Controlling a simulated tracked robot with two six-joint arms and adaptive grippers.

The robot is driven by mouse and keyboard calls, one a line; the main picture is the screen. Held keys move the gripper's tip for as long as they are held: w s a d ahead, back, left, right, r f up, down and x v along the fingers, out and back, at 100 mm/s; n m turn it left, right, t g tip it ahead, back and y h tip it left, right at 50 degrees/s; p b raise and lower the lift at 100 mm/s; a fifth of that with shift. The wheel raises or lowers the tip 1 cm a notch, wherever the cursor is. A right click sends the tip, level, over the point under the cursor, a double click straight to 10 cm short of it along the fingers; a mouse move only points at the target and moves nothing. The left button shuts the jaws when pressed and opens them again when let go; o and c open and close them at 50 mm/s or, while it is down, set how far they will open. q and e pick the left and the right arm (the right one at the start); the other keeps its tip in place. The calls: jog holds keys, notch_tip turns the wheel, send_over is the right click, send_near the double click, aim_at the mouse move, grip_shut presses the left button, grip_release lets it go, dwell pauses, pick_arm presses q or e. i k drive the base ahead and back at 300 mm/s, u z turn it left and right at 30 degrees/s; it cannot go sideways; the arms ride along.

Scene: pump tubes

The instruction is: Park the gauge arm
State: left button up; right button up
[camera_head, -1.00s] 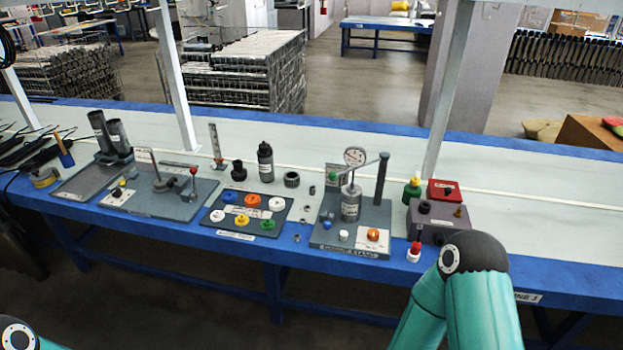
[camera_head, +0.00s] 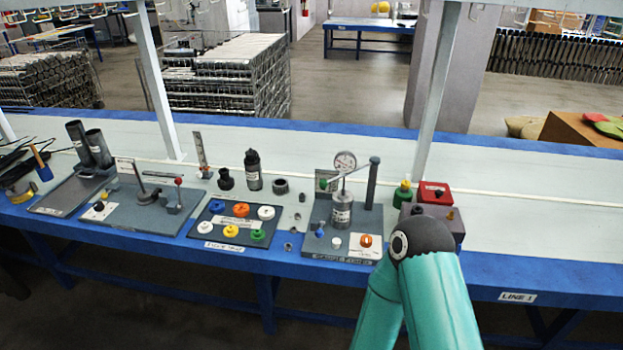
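The gauge arm (camera_head: 355,171) is a thin grey bar reaching left from the top of a dark upright post (camera_head: 372,185) on the grey test stand (camera_head: 313,243). A round white dial gauge (camera_head: 345,161) sits on it, and a green knob (camera_head: 323,183) is at its left end. The arm passes over a grey labelled cylinder (camera_head: 341,212); I cannot tell whether they touch. My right arm shows at lower right as a teal link with a black joint, in front of the stand's right side. Neither of my grippers is in view.
Left of the stand is a panel (camera_head: 205,238) with coloured knobs, then a grey fixture plate (camera_head: 150,222) with a red-topped lever. Right are a green bottle (camera_head: 402,195) and a red box (camera_head: 434,193). Dark bottles stand behind. The bench right of my arm is clear.

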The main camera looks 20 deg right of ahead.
aim_at(348, 158)
jog(key=i, duration=0.85)
jog(key=z, duration=0.05)
